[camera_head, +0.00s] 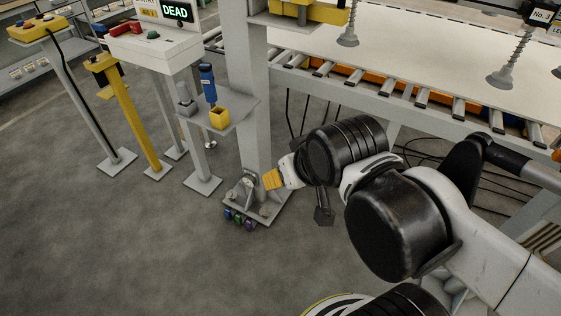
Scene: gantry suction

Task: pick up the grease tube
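I cannot tell for sure which thing is the grease tube. A blue upright tube-like thing (208,83) stands at a small grey shelf on the column, just behind a yellow open-topped holder (219,118). My arm reaches in from the lower right.
A grey column (246,90) rises from a bolted foot plate (258,208). A roller conveyor (410,95) with suction cups (500,78) above it runs along the upper right. The floor at lower left is clear.

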